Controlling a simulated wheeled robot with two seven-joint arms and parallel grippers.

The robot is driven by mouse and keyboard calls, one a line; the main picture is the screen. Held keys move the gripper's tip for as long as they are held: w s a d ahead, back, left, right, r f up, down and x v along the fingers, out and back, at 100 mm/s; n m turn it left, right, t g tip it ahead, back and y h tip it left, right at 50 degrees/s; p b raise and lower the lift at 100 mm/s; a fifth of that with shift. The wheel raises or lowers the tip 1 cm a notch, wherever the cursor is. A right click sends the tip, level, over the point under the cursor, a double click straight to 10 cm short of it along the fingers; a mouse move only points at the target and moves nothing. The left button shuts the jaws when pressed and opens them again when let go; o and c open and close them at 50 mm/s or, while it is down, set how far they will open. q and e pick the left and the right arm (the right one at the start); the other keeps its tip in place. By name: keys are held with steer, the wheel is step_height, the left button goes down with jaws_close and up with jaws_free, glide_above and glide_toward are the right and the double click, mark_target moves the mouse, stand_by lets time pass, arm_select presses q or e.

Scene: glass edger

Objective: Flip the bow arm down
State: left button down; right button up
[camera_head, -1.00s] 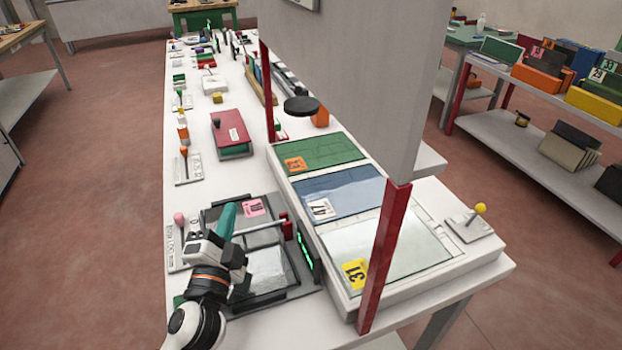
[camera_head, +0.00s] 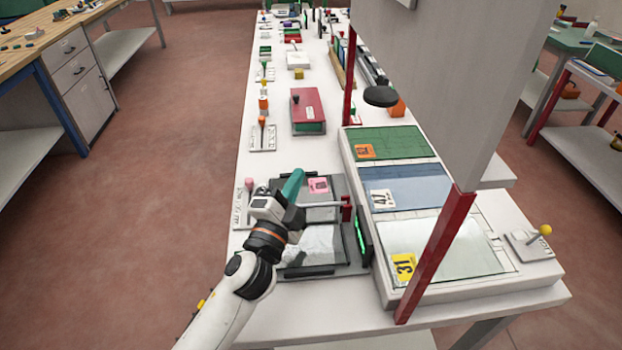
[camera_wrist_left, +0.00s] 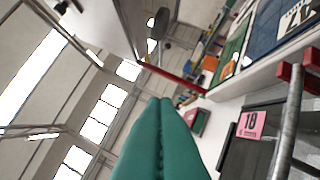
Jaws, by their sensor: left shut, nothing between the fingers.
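The bow arm appears to be the thin grey rod (camera_head: 322,205) that runs left from a red hinge block (camera_head: 347,207) over the dark edger frame (camera_head: 339,240). It also shows as a grey bar (camera_wrist_left: 288,130) at the right of the left wrist view, by its red block (camera_wrist_left: 291,75). My left gripper (camera_head: 293,183) has green fingers, shut and empty, over the frame beside the rod's left end. In the left wrist view its fingers (camera_wrist_left: 160,140) are together and apart from the bar. My wrist hides part of the frame. My right gripper is not in view.
A tray (camera_head: 389,293) with green, blue and clear glass panes stands to the right. A red post (camera_head: 433,260) and big grey panel (camera_head: 440,90) rise there. A pink tag (camera_head: 319,185) lies by the gripper. A red box (camera_head: 308,112) stands farther back.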

arm_select(q)
steer(key=s+f+b, duration=0.1)
steer(key=s, duration=0.1)
steer(key=s+d+f+b, duration=0.1)
steer(key=s, duration=0.2)
steer(key=s+f+b, duration=0.1)
steer(key=s+b, duration=0.1)
steer(key=s, duration=0.1)
steer(key=shift+s+d+f, duration=0.1)
steer(key=shift+d+f, duration=0.05)
steer(key=shift+f, duration=0.2)
steer(key=shift+s, duration=0.4)
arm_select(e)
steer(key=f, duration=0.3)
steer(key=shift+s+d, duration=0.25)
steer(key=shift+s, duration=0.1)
arm_select(q)
steer(key=shift+f, duration=0.1)
